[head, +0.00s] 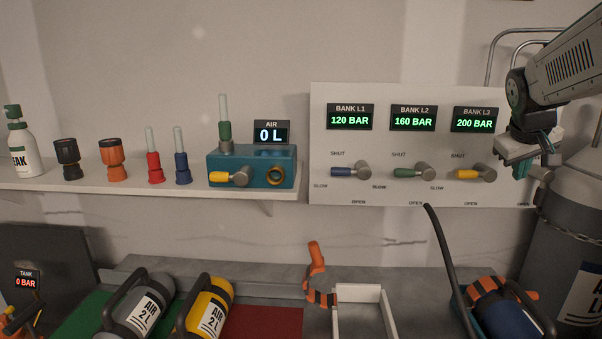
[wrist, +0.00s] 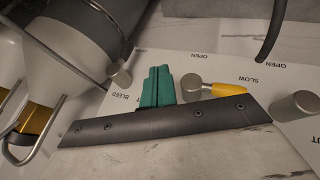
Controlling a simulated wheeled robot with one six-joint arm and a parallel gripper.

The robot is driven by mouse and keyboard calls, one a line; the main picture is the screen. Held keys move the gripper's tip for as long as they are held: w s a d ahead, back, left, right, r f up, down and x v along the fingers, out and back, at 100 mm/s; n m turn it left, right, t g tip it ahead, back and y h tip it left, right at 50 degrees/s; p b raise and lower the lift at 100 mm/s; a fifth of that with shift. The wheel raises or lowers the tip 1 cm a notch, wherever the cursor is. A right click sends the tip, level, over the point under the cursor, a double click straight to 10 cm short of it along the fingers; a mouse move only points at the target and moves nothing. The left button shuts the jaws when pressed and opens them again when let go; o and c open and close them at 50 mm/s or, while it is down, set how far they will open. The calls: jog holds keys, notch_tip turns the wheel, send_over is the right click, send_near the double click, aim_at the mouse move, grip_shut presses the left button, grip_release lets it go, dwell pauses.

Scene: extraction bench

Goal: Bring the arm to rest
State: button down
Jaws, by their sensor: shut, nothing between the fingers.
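My gripper (head: 522,168) is at the upper right in the head view, in front of the right end of the white valve panel (head: 390,195). Its teal fingers (wrist: 160,84) are together and empty in the wrist view. Near them in the picture is the yellow-handled valve (wrist: 228,89); I cannot tell the exact gap, but the fingers do not grip it. My arm reaches in from the right edge in the head view. A grey knob (head: 541,174) on the panel is partly hidden behind my gripper.
The panel's blue (head: 342,172), green (head: 405,173) and yellow (head: 467,174) levers point left. A grey cylinder (head: 570,225) stands close at right. A dark hose (head: 440,245) rises below the panel. A shelf (head: 120,190) holds a teal block (head: 240,174) and fittings.

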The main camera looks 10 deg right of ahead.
jog(key=s+a+f+g+y, duration=0.1)
jog(key=s+a+f+y, duration=0.1)
jog(key=s+a+f, duration=0.2)
jog(key=s+a+f+n+g+y, duration=0.1)
jog(key=s+a+f, duration=0.3)
jog(key=s+a, duration=0.7)
jog(key=s+a+f+n+y, duration=0.1)
jog(key=s+a+f, duration=0.3)
jog(key=a, duration=1.2)
jog(key=s+y, duration=0.1)
jog(key=s, duration=0.2)
jog(key=shift+s+g+y, duration=0.3)
jog(key=shift+g, duration=0.1)
